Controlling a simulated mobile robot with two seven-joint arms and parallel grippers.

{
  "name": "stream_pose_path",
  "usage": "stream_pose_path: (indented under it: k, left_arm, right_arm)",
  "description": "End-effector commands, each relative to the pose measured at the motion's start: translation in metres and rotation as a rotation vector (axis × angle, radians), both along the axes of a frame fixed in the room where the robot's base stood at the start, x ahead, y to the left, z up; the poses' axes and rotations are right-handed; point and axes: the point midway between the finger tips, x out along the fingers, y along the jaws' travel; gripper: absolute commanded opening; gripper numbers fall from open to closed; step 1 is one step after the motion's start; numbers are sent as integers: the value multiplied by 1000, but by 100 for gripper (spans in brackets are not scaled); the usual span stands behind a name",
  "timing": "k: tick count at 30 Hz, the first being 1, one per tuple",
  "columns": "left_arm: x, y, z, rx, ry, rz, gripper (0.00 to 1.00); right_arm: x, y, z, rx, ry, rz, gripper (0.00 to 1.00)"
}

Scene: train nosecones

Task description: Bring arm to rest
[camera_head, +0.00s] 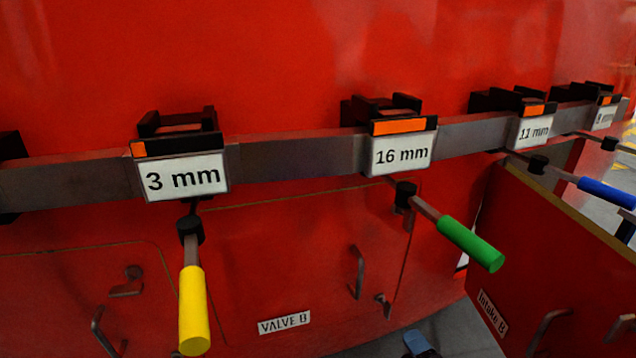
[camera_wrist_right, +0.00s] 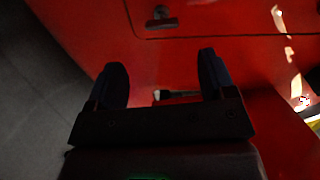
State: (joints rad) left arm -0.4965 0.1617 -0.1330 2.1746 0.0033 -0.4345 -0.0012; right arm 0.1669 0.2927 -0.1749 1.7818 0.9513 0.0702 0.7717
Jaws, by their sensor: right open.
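My right gripper (camera_wrist_right: 162,66) shows in the right wrist view. Its two dark fingers stand well apart, with nothing held between them. Beyond the fingers is a red panel with a small metal latch (camera_wrist_right: 161,19). A dark handle-like piece (camera_wrist_right: 176,94) shows between the fingers, lower down, and it is too dim to make out. I cannot make out either gripper for certain in the head view. My left gripper is not in view.
A grey rail (camera_head: 300,156) crosses the red body, carrying black holders with labels such as 3 mm (camera_head: 182,178) and 16 mm (camera_head: 401,154). Yellow (camera_head: 194,310), green (camera_head: 470,244) and blue (camera_head: 606,191) handles stick out below. A red panel (camera_head: 540,270) juts out at right.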

Motion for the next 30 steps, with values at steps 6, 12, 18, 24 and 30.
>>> stream_pose_path:
  k: [6, 12, 18, 24, 30]
  left_arm:
    - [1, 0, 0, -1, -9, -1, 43]
    - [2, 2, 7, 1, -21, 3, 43]
    - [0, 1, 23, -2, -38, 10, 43]
    - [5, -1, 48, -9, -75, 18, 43]
    - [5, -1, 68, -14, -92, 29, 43]
  right_arm:
    - [-3, 16, 1, -435, -53, 97, 77]
    - [-31, 18, 11, -887, -90, 162, 77]
    - [-89, 0, 16, -1305, -43, 216, 77]
    - [-158, -25, 19, -1554, 74, 261, 77]
    - [-223, -42, 21, -1597, 193, 279, 77]
